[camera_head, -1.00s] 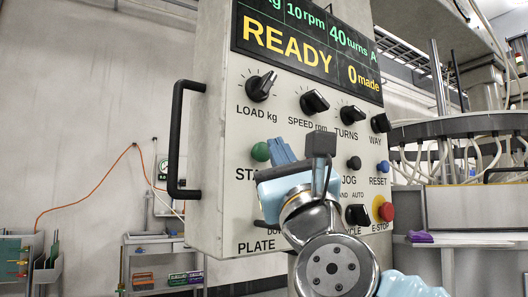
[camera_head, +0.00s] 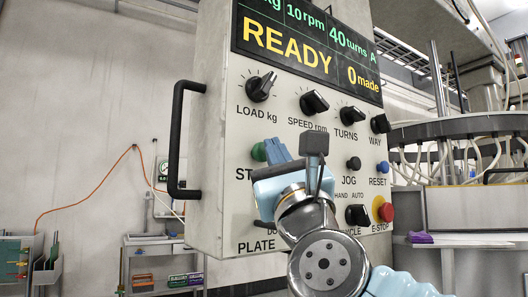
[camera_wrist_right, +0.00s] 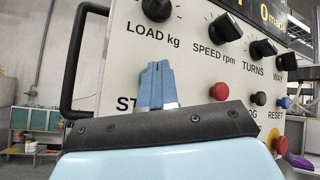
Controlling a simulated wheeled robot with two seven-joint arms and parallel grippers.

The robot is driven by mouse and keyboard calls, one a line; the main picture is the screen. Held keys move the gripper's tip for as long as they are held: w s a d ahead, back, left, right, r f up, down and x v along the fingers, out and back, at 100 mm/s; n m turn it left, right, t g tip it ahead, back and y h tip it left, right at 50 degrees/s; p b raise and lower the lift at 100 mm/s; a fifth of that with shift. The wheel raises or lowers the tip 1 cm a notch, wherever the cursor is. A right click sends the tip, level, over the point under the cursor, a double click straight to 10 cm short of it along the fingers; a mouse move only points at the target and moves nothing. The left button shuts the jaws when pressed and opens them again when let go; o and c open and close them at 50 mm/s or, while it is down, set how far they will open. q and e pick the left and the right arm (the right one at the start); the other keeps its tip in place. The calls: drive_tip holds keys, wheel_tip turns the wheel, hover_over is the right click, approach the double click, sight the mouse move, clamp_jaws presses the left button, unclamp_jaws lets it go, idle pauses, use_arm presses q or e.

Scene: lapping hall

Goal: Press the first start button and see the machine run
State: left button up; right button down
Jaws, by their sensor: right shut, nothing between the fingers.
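The grey control panel (camera_head: 222,130) fills the middle of the head view. Its display (camera_head: 310,52) reads READY and 0 made. The green start button (camera_head: 258,151) sits at the left of the button row, above a label of which only "ST" shows. My right gripper (camera_head: 275,149) is shut and empty, its blue fingertips just right of the green button and partly over it. My left gripper is out of view.
Nearby are the load knob (camera_head: 261,87), the black jog button (camera_head: 354,164), the blue reset button (camera_head: 382,167) and the red E-stop (camera_head: 386,212). A black handle (camera_head: 175,140) sticks out at the panel's left. A small shelf trolley (camera_head: 150,240) stands behind.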

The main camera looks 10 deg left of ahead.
drive_tip(key=shift+w+a, duration=0.35)
drive_tip(key=shift+w, duration=0.1)
idle(0.6)
drive_tip(key=shift+s+f, duration=0.1)
drive_tip(key=shift+s+d+b, duration=0.5)
drive_tip(key=shift+s+d, duration=0.05)
drive_tip(key=shift+d, duration=0.05)
drive_tip(key=s+d+b, duration=0.1)
drive_tip(key=s+d, duration=0.2)
drive_tip(key=shift+s+d, duration=0.15)
drive_tip(key=shift+s, duration=0.25)
idle(1.1)
